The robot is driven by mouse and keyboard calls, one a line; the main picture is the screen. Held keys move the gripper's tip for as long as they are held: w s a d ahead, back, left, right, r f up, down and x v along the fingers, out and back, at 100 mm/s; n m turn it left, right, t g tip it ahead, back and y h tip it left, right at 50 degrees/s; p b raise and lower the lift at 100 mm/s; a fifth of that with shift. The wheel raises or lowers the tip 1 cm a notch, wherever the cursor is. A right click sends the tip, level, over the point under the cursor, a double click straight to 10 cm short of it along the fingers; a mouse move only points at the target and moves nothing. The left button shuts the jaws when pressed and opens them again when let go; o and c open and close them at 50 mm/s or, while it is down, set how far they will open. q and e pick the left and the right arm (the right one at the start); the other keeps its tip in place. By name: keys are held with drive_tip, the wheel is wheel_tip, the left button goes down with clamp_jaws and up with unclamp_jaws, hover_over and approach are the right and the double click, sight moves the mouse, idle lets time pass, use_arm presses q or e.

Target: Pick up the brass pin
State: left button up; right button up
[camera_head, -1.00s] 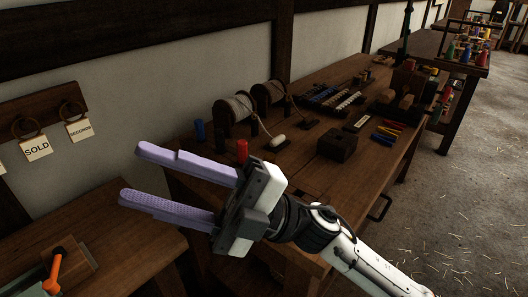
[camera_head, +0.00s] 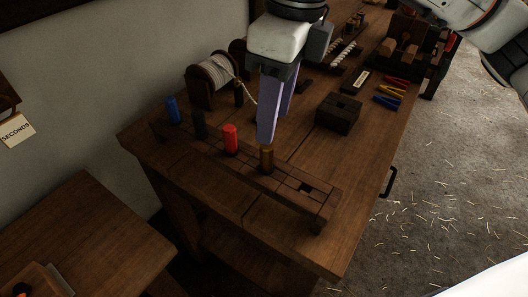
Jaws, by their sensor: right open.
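The brass pin (camera_head: 267,158) stands upright in a long wooden rack (camera_head: 325,208) along the near edge of the workbench. My right gripper (camera_head: 275,128) hangs down from the top of the view. Its two lilac fingers point down, with the nearer fingertip just above the brass pin or overlapping its top in the picture. The fingers are seen almost edge on, apart and with nothing between them. I cannot tell whether a finger touches the pin. My left gripper is not in view.
A red pin (camera_head: 231,139), a dark pin (camera_head: 200,124) and a blue pin (camera_head: 173,110) stand in the same rack, left of the brass one. An empty square hole shows to its right. A dark wooden block (camera_head: 339,113) and a cord spool (camera_head: 212,80) stand behind.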

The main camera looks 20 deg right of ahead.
sight(267, 150)
wheel_tip(267, 150, down, 4)
drive_tip(key=shift+a+r, duration=0.1)
drive_tip(key=shift+a, duration=0.05)
drive_tip(key=shift+w+a+f+p, duration=0.1)
drive_tip(key=shift+w+f+p, duration=0.1)
drive_tip(key=shift+f, duration=0.7)
drive_tip(key=shift+w+a+f+p, duration=0.1)
drive_tip(key=shift+w+f+p, duration=0.05)
drive_tip(key=shift+f, duration=0.7)
drive_tip(key=shift+w+a+f+p, duration=0.1)
drive_tip(key=shift+w+f+p, duration=0.1)
drive_tip(key=shift+f, duration=0.7)
clamp_jaws()
